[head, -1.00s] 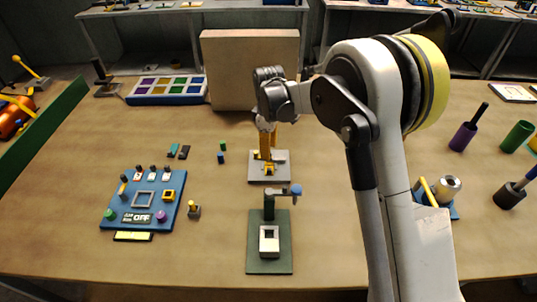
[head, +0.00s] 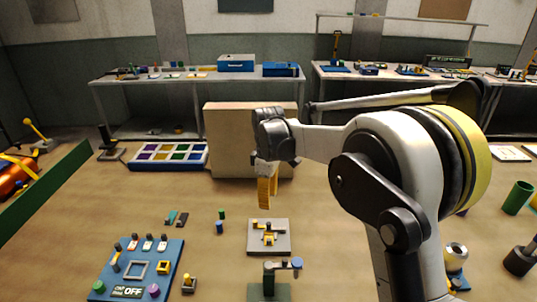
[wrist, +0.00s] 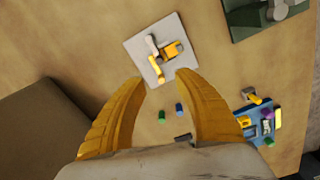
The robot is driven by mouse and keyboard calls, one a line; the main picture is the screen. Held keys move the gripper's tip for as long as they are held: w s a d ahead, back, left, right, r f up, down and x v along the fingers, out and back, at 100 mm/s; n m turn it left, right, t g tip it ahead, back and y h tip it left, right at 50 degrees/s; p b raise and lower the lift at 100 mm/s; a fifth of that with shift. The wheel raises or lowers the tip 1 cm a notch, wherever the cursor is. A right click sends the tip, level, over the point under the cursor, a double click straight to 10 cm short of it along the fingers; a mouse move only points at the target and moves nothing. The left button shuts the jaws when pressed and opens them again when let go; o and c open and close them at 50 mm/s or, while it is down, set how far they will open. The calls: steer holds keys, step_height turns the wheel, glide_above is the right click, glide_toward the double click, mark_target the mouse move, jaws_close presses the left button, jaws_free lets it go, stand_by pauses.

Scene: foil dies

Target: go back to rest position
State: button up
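My gripper (head: 265,192) hangs above the wooden table, just in front of the tan upright block. Its yellow fingers also show in the wrist view (wrist: 165,85), spread apart with nothing between them. Below it a grey plate with a yellow and silver fixture (head: 268,238) sits on the table, and it also shows in the wrist view (wrist: 163,48), beyond the fingertips and apart from them. My gripper touches nothing in either view.
The tan block (head: 222,140) stands close behind my gripper. A blue tray with coloured compartments (head: 168,156) lies to its left. A blue control panel (head: 137,268) is front left, and a dark green stand (head: 268,290) is at the front. Small green and blue cylinders (head: 220,226) stand left of the plate.

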steer(key=s+d+r+m+t, duration=0.3)
steer(key=s+d+r+m, duration=0.3)
steer(key=s+d+r, duration=0.45)
steer(key=s+d+f+m+t, duration=0.1)
steer(key=s+d+m, duration=0.3)
steer(key=s, duration=0.5)
steer(key=s+d+f+m+t, duration=0.2)
steer(key=s+d+m+t, duration=0.1)
steer(key=s, duration=0.6)
steer(key=shift+d+f+m+b, duration=0.2)
steer(key=shift+d+m+b, duration=0.2)
steer(key=shift+d+m, duration=0.45)
